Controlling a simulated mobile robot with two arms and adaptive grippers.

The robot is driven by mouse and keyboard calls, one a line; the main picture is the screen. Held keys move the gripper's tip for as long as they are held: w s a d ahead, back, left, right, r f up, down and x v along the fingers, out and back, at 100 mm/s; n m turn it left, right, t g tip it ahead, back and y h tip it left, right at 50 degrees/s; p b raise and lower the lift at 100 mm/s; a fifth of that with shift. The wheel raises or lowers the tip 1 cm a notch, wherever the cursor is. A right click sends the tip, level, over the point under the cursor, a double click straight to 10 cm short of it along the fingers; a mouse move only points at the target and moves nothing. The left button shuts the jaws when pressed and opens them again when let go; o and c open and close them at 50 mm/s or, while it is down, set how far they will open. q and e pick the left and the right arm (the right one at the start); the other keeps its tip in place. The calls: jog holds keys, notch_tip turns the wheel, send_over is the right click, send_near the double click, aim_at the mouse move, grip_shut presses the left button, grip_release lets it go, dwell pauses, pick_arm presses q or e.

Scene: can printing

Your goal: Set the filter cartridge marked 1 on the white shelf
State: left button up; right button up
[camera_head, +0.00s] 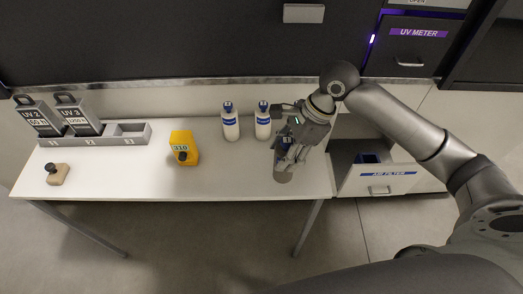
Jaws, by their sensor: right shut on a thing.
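My right gripper (284,158) is shut on a filter cartridge (283,176) at the right end of the white shelf (225,180). Only a blue band and the greyish lower end of this cartridge show; its number cannot be read. I cannot tell whether its bottom touches the white surface. Two white cartridges with blue labels, a left one (230,122) and a right one (262,121), stand upright on the shelf just left of the gripper. Their marks are too small to read surely. My left gripper is not in view.
A yellow device (184,147) reading 310 stands mid-surface. Grey UV weights (79,117) sit in a grey tray (131,133) at left, near a wooden stamp (57,174). The AIR FILTER drawer (378,181) is open at right, with something blue inside (367,157). The front middle surface is clear.

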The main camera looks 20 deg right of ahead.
jog(key=w+a+f+p, duration=0.2)
jog(key=w+f+p, duration=0.1)
jog(key=w+f, duration=0.4)
notch_tip(320, 180, down, 4)
jog(key=shift+w+a+r, duration=0.25)
jog(key=shift+w+a, duration=0.05)
jog(key=shift+w, duration=0.1)
jog(key=o, duration=1.1)
jog(key=shift+f, duration=0.1)
jog(key=b+v, duration=0.2)
jog(key=v, duration=1)
jog(key=shift+a, duration=0.1)
